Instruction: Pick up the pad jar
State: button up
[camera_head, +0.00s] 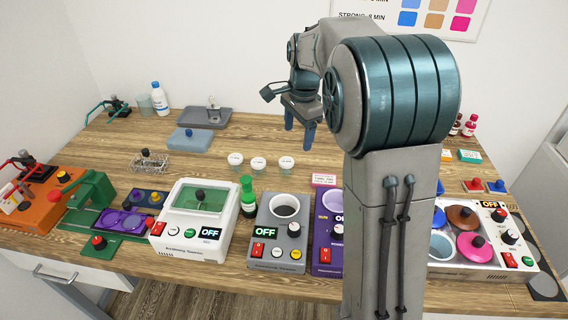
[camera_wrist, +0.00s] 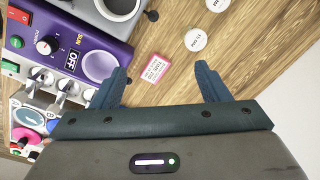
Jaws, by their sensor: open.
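No jar here is clearly marked as the pad jar. Three small clear cups with white lettered tops stand in a row mid-table: a left cup (camera_head: 235,159), a middle cup (camera_head: 258,164) and a right cup (camera_head: 286,163). The lettering is too small to read surely. A clear jar-like vessel (camera_head: 145,104) stands at the back left beside a white bottle. My gripper (camera_head: 299,130) is open and empty above the table, behind the cups. In the wrist view my gripper (camera_wrist: 163,70) has its fingers apart, with two white tops (camera_wrist: 195,40) beyond the right finger.
A pink card (camera_head: 324,180) lies right of the cups. A white OFF device (camera_head: 165,228), a grey device (camera_head: 262,240) and a purple device (camera_wrist: 75,50) line the front. A wire rack (camera_head: 150,160) stands left. My arm hides part of the table's right side.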

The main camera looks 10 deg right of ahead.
aim_at(286, 161)
jog(key=w+f+m+g, duration=0.1)
jog(key=w+f+m, duration=0.4)
jog(key=w+f, duration=0.3)
jog(key=f, duration=0.2)
jog(key=w+f, duration=0.1)
jog(key=f, duration=0.4)
jog(key=shift+w+a+f+p, duration=0.3)
jog(key=shift+w+f, duration=0.05)
jog(key=shift+f, duration=0.05)
jog(key=shift+w+a+f+p, duration=0.1)
jog(key=shift+f+p, duration=0.35)
jog(key=shift+f, duration=0.9)
jog(key=shift+w+a+f+p, duration=0.1)
jog(key=shift+f+p, duration=0.35)
jog(key=shift+f, duration=0.85)
jog(key=c, duration=1.1)
